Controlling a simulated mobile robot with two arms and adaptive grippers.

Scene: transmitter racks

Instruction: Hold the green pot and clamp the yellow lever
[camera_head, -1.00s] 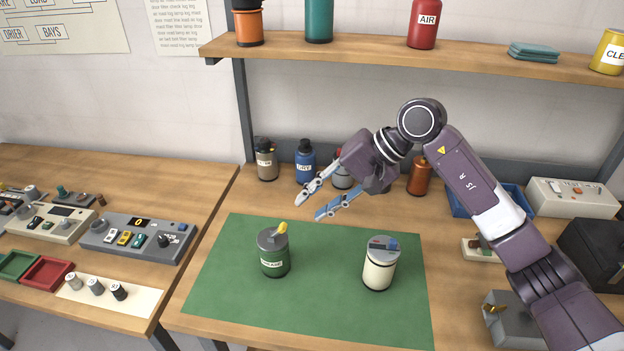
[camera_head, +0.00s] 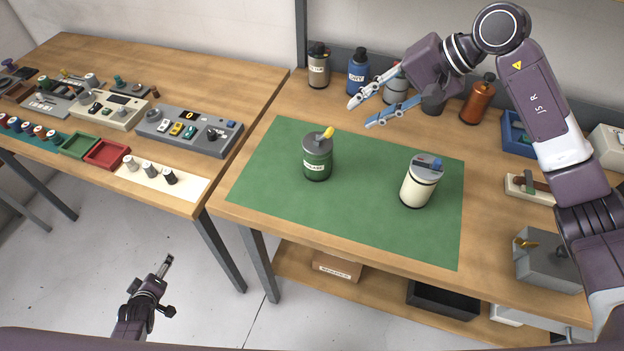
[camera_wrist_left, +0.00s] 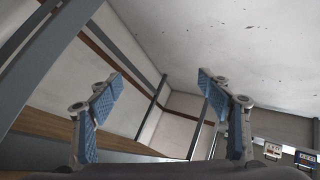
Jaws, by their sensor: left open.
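The green pot (camera_head: 317,160) stands upright on the green mat (camera_head: 290,208), with a yellow lever (camera_head: 327,133) on its grey lid. A cream pot (camera_head: 419,184) with a dark and blue piece on its lid stands to its right on the mat. My right gripper (camera_head: 367,115) is open and empty above the back of the mat, behind both pots. My left gripper (camera_head: 167,261) is low at the lower left, over the floor and away from the bench. In the left wrist view its two blue-padded fingers (camera_wrist_left: 160,88) are apart with nothing between them.
Several bottles, among them a blue one (camera_head: 358,72) and an orange one (camera_head: 478,100), line the back of the bench. A grey box (camera_head: 548,262) stands right of the mat. A left table (camera_head: 190,188) holds panels and trays. Floor is clear between.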

